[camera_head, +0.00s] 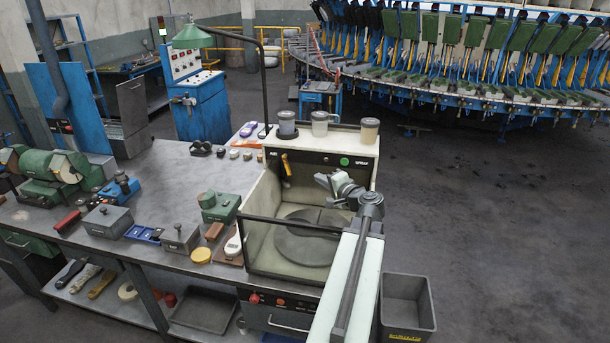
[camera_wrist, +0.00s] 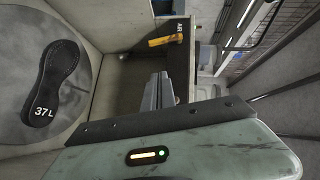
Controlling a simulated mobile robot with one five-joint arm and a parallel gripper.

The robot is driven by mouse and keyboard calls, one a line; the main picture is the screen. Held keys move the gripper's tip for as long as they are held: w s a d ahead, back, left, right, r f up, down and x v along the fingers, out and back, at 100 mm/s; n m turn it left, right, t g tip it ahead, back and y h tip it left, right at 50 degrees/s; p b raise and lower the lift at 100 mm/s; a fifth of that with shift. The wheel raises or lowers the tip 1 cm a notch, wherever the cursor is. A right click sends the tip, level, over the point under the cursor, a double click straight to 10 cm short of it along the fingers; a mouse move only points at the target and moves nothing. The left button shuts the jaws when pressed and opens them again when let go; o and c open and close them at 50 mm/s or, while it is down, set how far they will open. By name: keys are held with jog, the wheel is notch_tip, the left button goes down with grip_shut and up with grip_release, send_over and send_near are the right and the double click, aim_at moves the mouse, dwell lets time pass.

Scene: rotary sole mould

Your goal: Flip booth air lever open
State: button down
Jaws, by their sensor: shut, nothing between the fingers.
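The air lever (camera_head: 286,164) is a small yellow handle below the AIR label on the spray booth's black panel (camera_head: 312,160). It hangs down, slightly tilted, in the head view. In the wrist view the lever (camera_wrist: 166,40) lies across the picture beside the sideways AIR label. My gripper (camera_head: 320,179) is shut and empty, inside the open booth, to the right of the lever and apart from it. In the wrist view the closed fingers (camera_wrist: 158,80) point toward the panel, below the lever in the picture.
The cream booth (camera_head: 255,217) has a round turntable (camera_wrist: 85,75) carrying a dark sole marked 37L (camera_wrist: 50,85). A dark bar (camera_head: 290,223) crosses its front. Several cups (camera_head: 320,123) stand on its top. A grey bin (camera_head: 407,302) is at right.

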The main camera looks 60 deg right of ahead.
aim_at(287, 164)
jog(key=w+a+b+x, duration=0.1)
jog(key=a+b+x, duration=0.1)
jog(key=x, duration=1)
jog(key=shift+a+f, duration=0.2)
jog(key=shift+f, duration=0.2)
jog(key=shift+w, duration=0.15)
